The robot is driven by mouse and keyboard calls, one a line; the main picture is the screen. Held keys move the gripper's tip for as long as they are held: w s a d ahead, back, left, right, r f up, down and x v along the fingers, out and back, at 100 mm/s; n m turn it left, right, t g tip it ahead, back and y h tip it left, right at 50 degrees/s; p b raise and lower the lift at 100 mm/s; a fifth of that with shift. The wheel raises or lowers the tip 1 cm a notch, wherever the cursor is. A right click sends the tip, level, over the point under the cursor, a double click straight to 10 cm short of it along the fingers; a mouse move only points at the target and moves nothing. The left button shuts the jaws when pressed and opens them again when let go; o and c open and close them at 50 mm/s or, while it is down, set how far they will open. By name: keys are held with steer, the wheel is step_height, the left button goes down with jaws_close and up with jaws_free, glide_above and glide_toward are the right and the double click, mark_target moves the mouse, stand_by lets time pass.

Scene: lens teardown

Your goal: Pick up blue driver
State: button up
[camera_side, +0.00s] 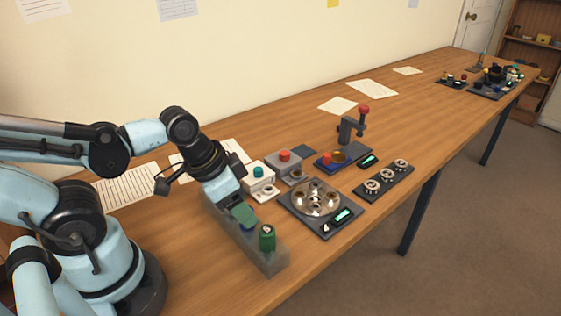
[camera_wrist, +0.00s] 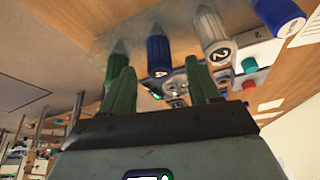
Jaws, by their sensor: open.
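A dark blue driver (camera_wrist: 158,52) stands in a row of drivers in the wrist view. My gripper (camera_wrist: 158,78) has two green fingers spread apart, with the blue driver showing in the gap between them. The fingers look empty, and I cannot tell how far they are from its handle.
A white driver marked 2 (camera_wrist: 214,36) and another blue-topped driver (camera_wrist: 280,14) are in the row. Beside the rack are a round plate station (camera_side: 316,198), a white box with a teal button (camera_side: 258,178) and a grey box with a red button (camera_side: 285,160).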

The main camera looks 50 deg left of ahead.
steer(key=shift+x, duration=1.4)
steer(key=shift+c, duration=0.4)
steer(key=c, duration=1)
